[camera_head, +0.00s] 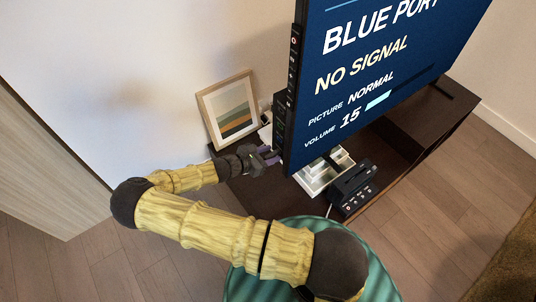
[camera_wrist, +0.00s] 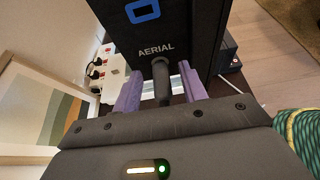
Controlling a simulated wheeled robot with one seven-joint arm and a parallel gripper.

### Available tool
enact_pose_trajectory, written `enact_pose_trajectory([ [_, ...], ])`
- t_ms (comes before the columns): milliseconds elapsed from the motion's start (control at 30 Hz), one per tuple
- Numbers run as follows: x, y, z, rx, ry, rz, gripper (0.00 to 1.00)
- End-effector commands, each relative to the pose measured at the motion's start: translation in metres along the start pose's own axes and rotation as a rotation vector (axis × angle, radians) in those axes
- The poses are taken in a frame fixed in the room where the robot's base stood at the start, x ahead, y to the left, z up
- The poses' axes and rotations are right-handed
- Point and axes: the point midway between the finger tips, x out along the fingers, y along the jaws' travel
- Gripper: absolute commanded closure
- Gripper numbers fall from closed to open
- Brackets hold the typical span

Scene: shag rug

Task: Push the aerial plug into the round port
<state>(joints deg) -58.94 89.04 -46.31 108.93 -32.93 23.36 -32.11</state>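In the wrist view, the dark aerial plug (camera_wrist: 161,80) points from the panel toward my palm. Its far end meets the black back panel (camera_wrist: 170,25) of the television just below the word AERIAL. The round port itself is hidden behind the plug, so I cannot tell how deep it sits. My gripper (camera_wrist: 160,88) is open, with one purple finger on each side of the plug and a gap on both sides. In the head view, my gripper (camera_head: 268,153) is at the left edge of the television (camera_head: 380,75); the plug cannot be made out there.
A framed picture (camera_head: 229,108) leans on the wall beside my gripper. A power strip (camera_wrist: 96,72) with plugs lies behind it. On the dark stand (camera_head: 425,125) are a white tray (camera_head: 312,184) and a black box with buttons (camera_head: 352,188).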

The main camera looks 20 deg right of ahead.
Motion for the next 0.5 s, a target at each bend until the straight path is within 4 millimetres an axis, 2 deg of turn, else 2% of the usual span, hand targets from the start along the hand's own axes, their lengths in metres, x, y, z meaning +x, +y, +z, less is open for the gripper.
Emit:
enact_pose_trajectory([
  [333,-0.002,0.000,0.000,0.000,0.000,0.000,0.55],
  [500,-0.018,0.001,0.000,-0.001,0.002,0.003,0.55],
])
